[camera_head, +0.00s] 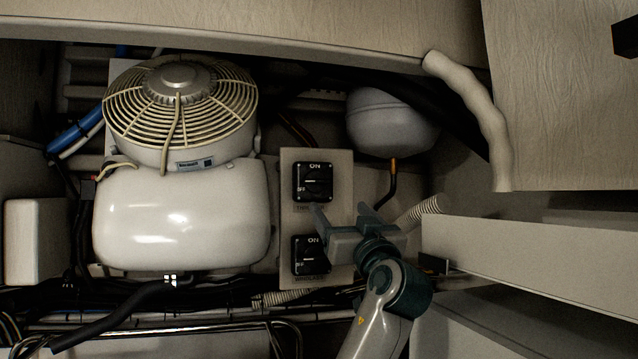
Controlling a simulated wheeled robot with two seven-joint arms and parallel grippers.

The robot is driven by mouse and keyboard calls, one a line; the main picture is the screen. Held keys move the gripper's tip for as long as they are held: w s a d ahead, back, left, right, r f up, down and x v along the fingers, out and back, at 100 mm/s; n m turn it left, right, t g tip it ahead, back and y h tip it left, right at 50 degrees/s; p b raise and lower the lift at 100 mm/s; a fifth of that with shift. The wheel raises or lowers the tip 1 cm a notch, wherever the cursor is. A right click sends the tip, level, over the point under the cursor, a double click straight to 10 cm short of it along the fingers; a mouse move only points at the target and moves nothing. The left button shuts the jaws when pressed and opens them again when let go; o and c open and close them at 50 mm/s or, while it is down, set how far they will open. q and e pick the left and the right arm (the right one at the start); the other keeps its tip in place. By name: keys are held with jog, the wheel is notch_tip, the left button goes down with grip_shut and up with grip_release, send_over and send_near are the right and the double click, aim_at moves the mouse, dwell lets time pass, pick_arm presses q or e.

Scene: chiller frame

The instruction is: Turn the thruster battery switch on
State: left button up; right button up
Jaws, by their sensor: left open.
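Two black rotary switches with ON and OFF marks sit on a beige panel (343,170). The upper switch (313,182) is in full view, and its knob mark lies roughly level. The lower switch (308,258) is partly covered at its right by my left gripper. My left gripper (345,214) is open and empty, in front of the panel, below and right of the upper switch. I cannot tell whether it touches the panel. My right gripper is out of view.
A white tank (182,220) and a caged fan unit (180,95) stand left of the panel. A grey round vessel (390,125) is at the upper right. A pale ledge (530,262) is right of my arm. Hoses and cables (120,318) run below.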

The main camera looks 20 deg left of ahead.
aim_at(318, 181)
pick_arm(q)
jog(key=p+x, duration=0.4)
jog(key=x, duration=0.3)
jog(key=p+x, duration=0.4)
jog(key=x, duration=0.4)
jog(key=shift+w+a+r, duration=0.1)
jog(key=shift+w+r, duration=0.05)
jog(key=shift+r, duration=0.2)
jog(key=shift+w+a+p, duration=0.3)
jog(key=shift+w+p, duration=0.05)
jog(key=shift+w, duration=0.05)
jog(key=c, duration=1)
jog(key=shift+c, duration=0.2)
